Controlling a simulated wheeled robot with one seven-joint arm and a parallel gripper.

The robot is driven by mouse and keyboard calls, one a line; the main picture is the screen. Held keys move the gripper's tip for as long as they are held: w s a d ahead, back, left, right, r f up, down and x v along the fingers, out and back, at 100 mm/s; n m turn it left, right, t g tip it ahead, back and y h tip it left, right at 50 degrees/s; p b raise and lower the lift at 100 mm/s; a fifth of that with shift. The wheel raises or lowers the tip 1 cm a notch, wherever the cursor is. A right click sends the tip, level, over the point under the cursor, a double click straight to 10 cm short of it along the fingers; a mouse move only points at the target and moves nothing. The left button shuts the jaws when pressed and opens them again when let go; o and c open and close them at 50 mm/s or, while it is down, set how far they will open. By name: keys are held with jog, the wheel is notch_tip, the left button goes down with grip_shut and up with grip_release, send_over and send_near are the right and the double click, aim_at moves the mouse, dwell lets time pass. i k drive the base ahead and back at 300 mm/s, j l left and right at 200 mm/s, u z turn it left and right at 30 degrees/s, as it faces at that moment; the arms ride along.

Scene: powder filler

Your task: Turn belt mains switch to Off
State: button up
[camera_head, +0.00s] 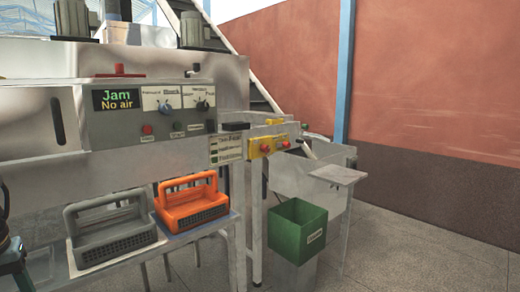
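The belt mains switch cannot be told for certain, as the labels are too small to read. A grey control panel (150,124) carries a lit display (119,99) reading "Jam" and "No air", and two dark rotary knobs, a left knob (165,106) and a right knob (202,105). Below them are a red button (147,129) and small dark controls. To the right, a yellow box (266,146) with red buttons sits on the conveyor frame, beside a white labelled plate (226,149). My gripper is not in view; a dark shape at the left edge may be part of my arm.
A grey basket (112,231) and an orange basket (192,202) stand on a shelf below the panel. A green bin (297,231) stands in front of the conveyor end with a metal tray (338,174). The floor at right is clear.

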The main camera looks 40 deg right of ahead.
aim_at(265, 148)
jog(key=i+l, duration=0.1)
jog(key=l, duration=0.65)
jog(key=i+l+u, duration=0.1)
jog(key=l, duration=0.7)
jog(key=i+l+u, duration=0.1)
jog(key=l, duration=0.7)
jog(key=i+l, duration=0.1)
jog(key=l, duration=0.65)
